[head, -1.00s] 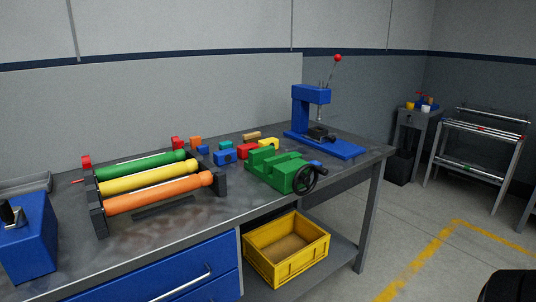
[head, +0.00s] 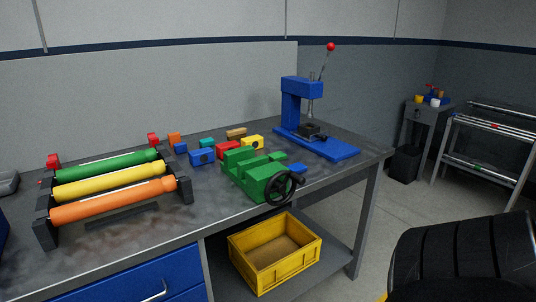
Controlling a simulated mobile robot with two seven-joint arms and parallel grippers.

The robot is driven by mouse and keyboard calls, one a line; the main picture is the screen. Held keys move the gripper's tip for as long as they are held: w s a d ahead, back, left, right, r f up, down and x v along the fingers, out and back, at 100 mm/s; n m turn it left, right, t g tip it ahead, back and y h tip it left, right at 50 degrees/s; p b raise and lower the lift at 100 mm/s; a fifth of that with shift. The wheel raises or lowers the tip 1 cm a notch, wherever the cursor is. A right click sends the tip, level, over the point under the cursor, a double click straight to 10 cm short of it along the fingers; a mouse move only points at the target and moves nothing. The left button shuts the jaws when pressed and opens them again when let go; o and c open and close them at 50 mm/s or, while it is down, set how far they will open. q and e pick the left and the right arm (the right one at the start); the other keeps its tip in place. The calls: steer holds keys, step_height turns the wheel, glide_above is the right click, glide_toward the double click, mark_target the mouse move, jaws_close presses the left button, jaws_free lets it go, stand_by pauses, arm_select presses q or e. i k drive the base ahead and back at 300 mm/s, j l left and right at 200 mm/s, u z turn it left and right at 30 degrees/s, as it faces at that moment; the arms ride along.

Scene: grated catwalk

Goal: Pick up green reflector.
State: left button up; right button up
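I cannot make out a green reflector for certain in the head view. The green things on the workbench are a green vise (head: 265,178) with a black handwheel, a green roll (head: 105,165) on a rack, and a small teal block (head: 207,143) at the back. Neither of my grippers shows in the head view.
The workbench (head: 130,235) also holds a blue press (head: 300,100), several coloured blocks and yellow and orange rolls. A yellow crate (head: 240,262) stands on its lower shelf. A grey cart (head: 428,120) and metal rack (head: 480,150) stand at right. A black ribbed shape (head: 465,255) fills the lower right.

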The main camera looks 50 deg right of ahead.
mark_target(278, 156)
steer(key=l+u, duration=0.15)
steer(key=l, duration=0.3)
steer(key=k+l+u, duration=0.15)
steer(key=l, duration=0.3)
steer(key=k+l, duration=0.1)
steer(key=l, duration=0.25)
steer(key=k+l, duration=0.1)
steer(key=l, duration=0.3)
steer(key=l+u, duration=0.1)
steer(key=l, duration=0.25)
steer(key=k+l, duration=0.15)
steer(key=l, duration=0.25)
steer(key=k+l, duration=0.1)
steer(key=l, duration=0.25)
steer(key=u, duration=0.05)
